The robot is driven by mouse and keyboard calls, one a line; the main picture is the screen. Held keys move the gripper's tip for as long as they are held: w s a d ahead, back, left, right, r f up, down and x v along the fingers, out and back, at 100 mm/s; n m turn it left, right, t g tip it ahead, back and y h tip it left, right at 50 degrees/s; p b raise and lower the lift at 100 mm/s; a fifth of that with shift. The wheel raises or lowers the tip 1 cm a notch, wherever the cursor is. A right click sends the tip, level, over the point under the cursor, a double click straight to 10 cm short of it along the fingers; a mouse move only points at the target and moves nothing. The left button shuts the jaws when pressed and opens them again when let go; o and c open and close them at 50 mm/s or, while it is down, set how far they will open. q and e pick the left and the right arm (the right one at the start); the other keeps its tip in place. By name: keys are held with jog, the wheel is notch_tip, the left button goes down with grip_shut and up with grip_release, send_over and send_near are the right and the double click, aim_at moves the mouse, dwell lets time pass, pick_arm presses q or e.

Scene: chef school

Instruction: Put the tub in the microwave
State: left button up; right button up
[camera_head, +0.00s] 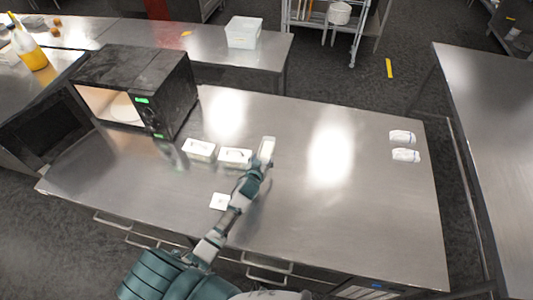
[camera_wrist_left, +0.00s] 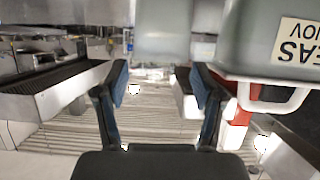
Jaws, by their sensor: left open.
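Several small white tubs stand in a row in the middle of the steel table: a left tub (camera_head: 198,150), a middle tub (camera_head: 235,157) and a right tub (camera_head: 267,148). My left gripper (camera_head: 264,165) is at the near side of the right tub. In the left wrist view its fingers (camera_wrist_left: 160,92) are spread with nothing between them. A grey-looking tub with an upside-down label (camera_wrist_left: 268,40) fills the upper right there, and another pale tub (camera_wrist_left: 163,35) is at the top centre. The black microwave (camera_head: 135,80) stands at the left, door open, with a plate inside. My right gripper is out of view.
The open microwave door (camera_head: 45,130) extends left. Two white wrapped packs (camera_head: 403,136) lie at the table's right. A flat white square (camera_head: 219,201) lies near the front edge. A white bin (camera_head: 243,32) stands on the back counter. The table's right half is mostly clear.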

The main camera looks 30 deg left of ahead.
aim_at(265, 155)
pick_arm(q)
jog(key=shift+x, duration=2.75)
jog(key=shift+r, duration=0.1)
jog(key=shift+c, duration=0.3)
jog(key=c, duration=1.1)
jog(key=shift+r, duration=0.15)
